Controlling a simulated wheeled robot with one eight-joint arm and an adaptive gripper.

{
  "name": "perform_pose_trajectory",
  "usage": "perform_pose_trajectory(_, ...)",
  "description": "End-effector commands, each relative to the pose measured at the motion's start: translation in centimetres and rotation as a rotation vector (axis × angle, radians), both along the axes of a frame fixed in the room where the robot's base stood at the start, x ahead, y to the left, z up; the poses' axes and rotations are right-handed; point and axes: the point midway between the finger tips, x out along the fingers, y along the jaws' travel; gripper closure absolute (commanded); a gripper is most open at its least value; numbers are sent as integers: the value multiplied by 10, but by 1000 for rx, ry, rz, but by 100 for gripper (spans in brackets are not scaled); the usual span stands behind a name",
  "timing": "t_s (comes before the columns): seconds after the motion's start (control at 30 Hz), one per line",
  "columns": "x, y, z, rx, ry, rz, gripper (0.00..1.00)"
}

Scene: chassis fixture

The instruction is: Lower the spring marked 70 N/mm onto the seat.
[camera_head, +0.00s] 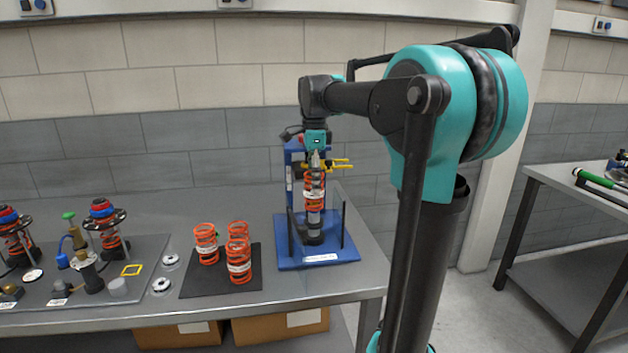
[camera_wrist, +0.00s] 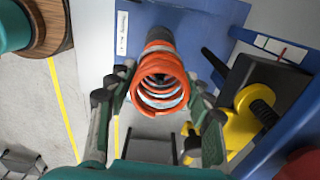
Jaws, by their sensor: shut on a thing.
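An orange coil spring (camera_head: 314,190) with a white label band is held upright in my gripper (camera_head: 315,166) above the blue fixture. The label is too small to read. In the wrist view the spring (camera_wrist: 161,75) sits between the two fingers of my gripper (camera_wrist: 159,80), seen end-on. A grey and dark upright cylinder (camera_head: 314,222) stands below the spring, in line with it. The dark seat (camera_head: 313,239) is at its foot, on the blue base (camera_head: 345,253). The spring's lower end is clear of the seat. Whether it surrounds the cylinder's top is hard to tell.
Several more orange springs (camera_head: 239,261) stand on a black mat (camera_head: 197,287) to the left. A yellow clamp (camera_head: 340,163) is close beside my gripper; it also shows in the wrist view (camera_wrist: 236,125). Dark upright rods (camera_head: 343,225) flank the seat.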

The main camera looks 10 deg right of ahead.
Motion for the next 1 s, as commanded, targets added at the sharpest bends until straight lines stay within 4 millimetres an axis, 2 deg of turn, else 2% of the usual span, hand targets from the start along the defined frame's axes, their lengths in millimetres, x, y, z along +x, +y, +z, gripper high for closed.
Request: perform_pose_trajectory(1.0,0,0,-42,0,0,0,95)
